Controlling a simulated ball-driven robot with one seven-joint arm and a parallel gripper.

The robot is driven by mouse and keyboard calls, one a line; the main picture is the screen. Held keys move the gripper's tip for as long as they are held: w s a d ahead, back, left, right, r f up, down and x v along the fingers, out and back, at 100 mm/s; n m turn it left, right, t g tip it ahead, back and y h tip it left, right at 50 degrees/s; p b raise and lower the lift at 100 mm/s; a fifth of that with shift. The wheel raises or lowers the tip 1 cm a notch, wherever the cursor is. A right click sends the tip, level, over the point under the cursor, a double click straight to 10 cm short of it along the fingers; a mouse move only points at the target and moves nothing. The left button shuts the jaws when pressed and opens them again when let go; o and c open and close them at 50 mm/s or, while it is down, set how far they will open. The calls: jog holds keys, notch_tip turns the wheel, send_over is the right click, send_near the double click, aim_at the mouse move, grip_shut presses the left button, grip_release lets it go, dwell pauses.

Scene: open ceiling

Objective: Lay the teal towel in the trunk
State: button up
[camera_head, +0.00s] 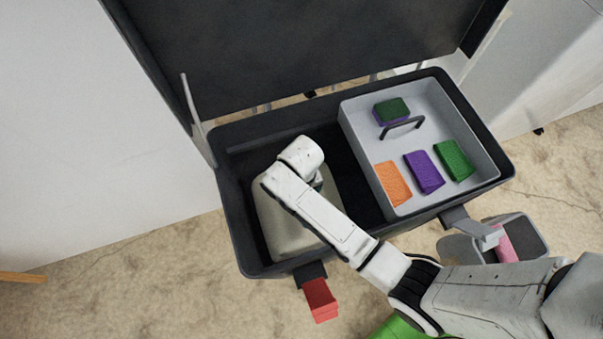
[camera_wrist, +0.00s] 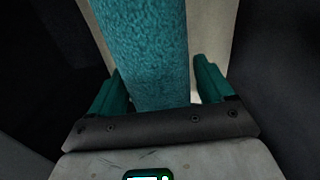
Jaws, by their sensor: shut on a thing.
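The black trunk (camera_head: 232,190) stands with its lid (camera_head: 300,40) raised. My gripper (camera_wrist: 155,90) is shut on the teal towel (camera_wrist: 143,45), which runs up between its two teal fingers in the wrist view. In the head view my arm reaches over the trunk's left part and hides most of the gripper and towel. A pale beige, rounded thing (camera_head: 275,226) lies in the left part under my arm. I cannot tell whether the towel touches it.
A grey tray (camera_head: 356,137) with a dark handle fills the trunk's right side. It holds orange (camera_head: 391,183), purple (camera_head: 424,172) and green (camera_head: 454,160) blocks and a green-purple one (camera_head: 391,110). A red latch (camera_head: 320,300) hangs in front. Dark trunk floor shows between beige thing and tray.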

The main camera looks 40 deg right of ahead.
jog(key=shift+f+b, duration=0.45)
jog(key=shift+f, duration=1.4)
jog(key=shift+f, duration=0.15)
jog(key=shift+f, duration=0.25)
jog(key=o, duration=1)
jog(key=shift+r, duration=0.1)
notch_tip(320, 180, up, 13)
jog(key=p, duration=0.3)
jog(key=shift+f, duration=0.2)
jog(key=s+d+r+n+p, duration=0.1)
jog(key=s+d+r, duration=0.3)
jog(key=s, duration=0.4)
jog(key=s+d+r+n+t+p, duration=0.1)
jog(key=s+d+r+n+p, duration=0.1)
jog(key=s+r, duration=0.5)
jog(key=shift+s+d+r+p, duration=0.25)
jog(key=shift+s+d+p, duration=0.5)
jog(key=shift+d+p, duration=0.15)
